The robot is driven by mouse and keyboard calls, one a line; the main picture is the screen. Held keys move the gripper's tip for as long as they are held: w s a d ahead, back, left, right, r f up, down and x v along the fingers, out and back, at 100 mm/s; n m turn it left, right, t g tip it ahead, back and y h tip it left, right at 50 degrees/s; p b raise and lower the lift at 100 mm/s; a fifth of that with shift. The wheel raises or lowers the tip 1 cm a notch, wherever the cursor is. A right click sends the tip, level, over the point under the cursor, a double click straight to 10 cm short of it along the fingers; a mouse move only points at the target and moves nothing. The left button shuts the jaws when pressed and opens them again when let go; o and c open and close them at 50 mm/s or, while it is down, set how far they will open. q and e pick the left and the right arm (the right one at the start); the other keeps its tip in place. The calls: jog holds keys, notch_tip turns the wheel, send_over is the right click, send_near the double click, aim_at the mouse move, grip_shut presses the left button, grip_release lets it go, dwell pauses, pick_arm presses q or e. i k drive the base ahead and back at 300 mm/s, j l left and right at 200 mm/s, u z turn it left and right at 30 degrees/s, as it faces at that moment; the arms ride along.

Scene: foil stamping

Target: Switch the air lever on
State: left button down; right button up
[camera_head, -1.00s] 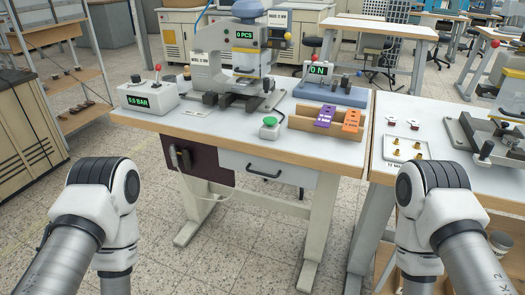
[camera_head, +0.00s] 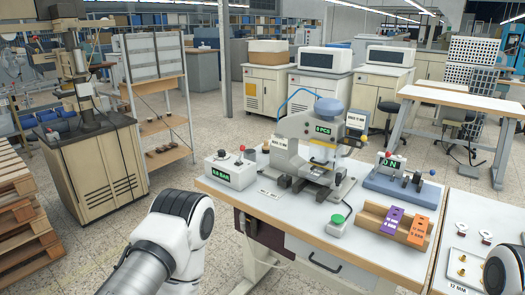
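The air box (camera_head: 229,173) is a white unit with a green bar readout on the left end of the press table. A small lever with a red knob (camera_head: 242,148) stands on its top, beside a dark knob (camera_head: 221,154). The lever looks near upright; I cannot tell its setting. The foil press (camera_head: 310,150) stands to the right of the box and shows "0 PCS". A bent link of my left arm is at the bottom, in front of the table. Part of my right arm shows at the right edge. Neither gripper is in view.
The press table (camera_head: 270,205) also holds a green button (camera_head: 337,219), a wooden rack (camera_head: 375,232) with purple and orange pieces, and a blue-based gauge (camera_head: 400,187). A second table (camera_head: 450,215) adjoins at right. Pallets (camera_head: 25,225) stand at the far left. Floor is clear left of the table.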

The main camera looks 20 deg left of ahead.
aim_at(242, 148)
jog(key=i+j, duration=0.25)
jog(key=j, duration=0.15)
jog(key=i+j, duration=0.25)
jog(key=j, duration=0.15)
jog(key=i+j, duration=0.25)
jog(key=j, duration=0.15)
jog(key=i+j, duration=0.25)
jog(key=j, duration=0.15)
